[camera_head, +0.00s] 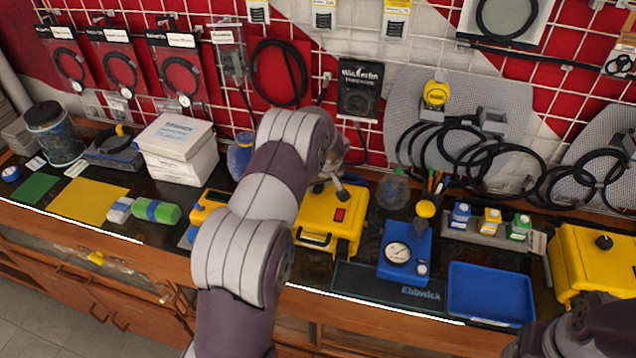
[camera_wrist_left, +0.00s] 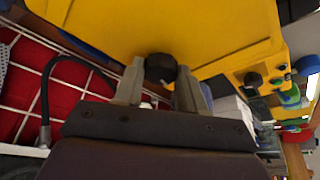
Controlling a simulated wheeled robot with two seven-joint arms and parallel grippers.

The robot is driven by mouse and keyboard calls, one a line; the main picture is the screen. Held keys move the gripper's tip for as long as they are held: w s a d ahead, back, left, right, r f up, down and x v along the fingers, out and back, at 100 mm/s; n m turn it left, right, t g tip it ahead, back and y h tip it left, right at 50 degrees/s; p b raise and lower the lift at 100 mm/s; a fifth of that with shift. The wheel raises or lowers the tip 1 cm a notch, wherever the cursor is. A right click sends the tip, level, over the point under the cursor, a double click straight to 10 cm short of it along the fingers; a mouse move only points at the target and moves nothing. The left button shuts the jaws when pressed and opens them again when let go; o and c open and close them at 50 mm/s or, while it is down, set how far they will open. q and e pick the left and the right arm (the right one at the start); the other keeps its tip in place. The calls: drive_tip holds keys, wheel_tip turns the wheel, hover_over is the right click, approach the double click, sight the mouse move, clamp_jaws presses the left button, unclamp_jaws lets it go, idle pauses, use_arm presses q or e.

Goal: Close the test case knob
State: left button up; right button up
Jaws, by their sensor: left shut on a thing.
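The yellow test case (camera_head: 322,236) stands on the bench in the middle of the head view, with a red switch on its top. My left gripper (camera_head: 340,182) is at the top of this case, partly hidden by my own arm. In the left wrist view the yellow case (camera_wrist_left: 215,22) fills the top of the picture. A black knob (camera_wrist_left: 160,68) on it sits between the two grey fingers of my left gripper (camera_wrist_left: 159,85), which is shut on it. The knob's angle cannot be told. My right gripper is out of view; only part of my right arm shows at the lower right.
A blue gauge box (camera_head: 405,264) and an empty blue tray (camera_head: 490,292) lie right of the case. Another yellow case (camera_head: 592,262) with a black knob stands at the far right. White boxes (camera_head: 178,150) stand at the left. A wire grid wall with cables rises behind.

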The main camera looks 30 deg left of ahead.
use_arm(q)
drive_tip(key=shift+s+r+m+t+h+p, duration=0.15)
drive_tip(key=shift+m+t+h+p, duration=0.2)
drive_tip(key=shift+m, duration=0.55)
drive_tip(key=m+p, duration=0.2)
drive_tip(key=shift+a+r+m+t+h, duration=0.1)
drive_tip(key=shift+a+m+t+h, duration=0.05)
drive_tip(key=shift+m+t+h, duration=0.15)
drive_tip(key=shift+m+h+p, duration=0.25)
drive_tip(key=shift+m+p, duration=0.2)
drive_tip(key=shift+m, duration=0.05)
drive_tip(key=shift+f+m, duration=0.25)
drive_tip(key=shift+m, duration=0.15)
drive_tip(key=m+h+b, duration=0.1)
drive_tip(key=m+b, duration=0.1)
drive_tip(key=b, duration=0.2)
drive_tip(key=m+h+b, duration=0.1)
drive_tip(key=m+b, duration=0.1)
drive_tip(key=b, duration=0.2)
drive_tip(key=m+h+b, duration=0.1)
drive_tip(key=m+b, duration=0.2)
drive_tip(key=b, duration=0.1)
drive_tip(key=shift+a+f, duration=0.3)
drive_tip(key=shift+f, duration=0.05)
drive_tip(key=shift+a+r+m+h+b, duration=0.1)
drive_tip(key=shift+r+m+h+b, duration=0.1)
drive_tip(key=shift+m+b, duration=0.5)
drive_tip(key=shift+r+m+h+b, duration=0.1)
drive_tip(key=shift+m+h+b, duration=0.1)
drive_tip(key=shift+m+b, duration=0.5)
